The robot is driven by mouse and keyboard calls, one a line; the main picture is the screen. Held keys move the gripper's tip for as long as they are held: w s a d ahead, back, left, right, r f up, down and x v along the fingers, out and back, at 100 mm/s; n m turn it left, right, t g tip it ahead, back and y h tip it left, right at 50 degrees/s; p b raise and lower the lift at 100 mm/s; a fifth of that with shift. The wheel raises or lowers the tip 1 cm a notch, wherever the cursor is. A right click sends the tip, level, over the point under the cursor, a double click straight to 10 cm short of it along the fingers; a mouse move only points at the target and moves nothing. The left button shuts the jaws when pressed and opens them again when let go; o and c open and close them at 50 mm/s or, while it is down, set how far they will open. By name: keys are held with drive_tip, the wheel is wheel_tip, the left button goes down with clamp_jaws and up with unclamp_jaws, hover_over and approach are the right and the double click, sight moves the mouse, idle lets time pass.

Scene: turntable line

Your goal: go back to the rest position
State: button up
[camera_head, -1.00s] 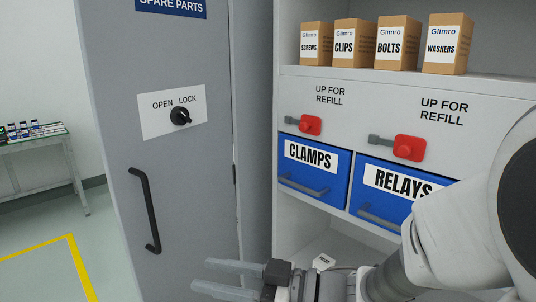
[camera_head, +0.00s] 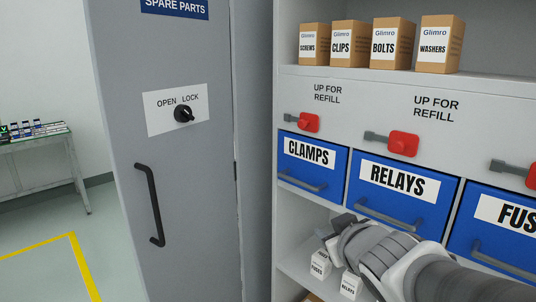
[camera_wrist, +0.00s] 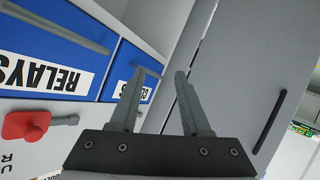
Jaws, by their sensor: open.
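My gripper (camera_wrist: 157,92) is open and empty in the wrist view, its two fingers apart with nothing between them. In the head view my arm comes in from the lower right and ends in front of the cabinet, below the blue relays drawer (camera_head: 402,190). The fingers are mostly hidden there behind my wrist. The wrist view shows the relays drawer (camera_wrist: 45,60) at upper left and part of the clamps drawer (camera_wrist: 119,75) behind the fingers.
The grey cabinet door (camera_head: 195,60) stands open at left with a black handle (camera_head: 152,205). The clamps drawer (camera_head: 312,168) and fuses drawer (camera_head: 495,235) flank the relays drawer. Red levers (camera_head: 403,144) sit above. Small white boxes (camera_head: 320,263) stand on the lower shelf.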

drive_tip(key=s+d+f+m+g, duration=0.1)
drive_tip(key=s+f+m+g, duration=0.2)
drive_tip(key=s, duration=0.6)
drive_tip(key=s+d+m+g, duration=0.15)
drive_tip(key=s+g, duration=0.25)
drive_tip(key=s, duration=0.5)
wheel_tip(320, 180, up, 15)
drive_tip(key=p, duration=1.5)
drive_tip(key=shift+w+a+h, duration=0.2)
drive_tip(key=shift+a+h, duration=0.15)
drive_tip(key=shift+h, duration=0.05)
drive_tip(key=shift+f+m, duration=0.1)
drive_tip(key=shift+m, duration=0.15)
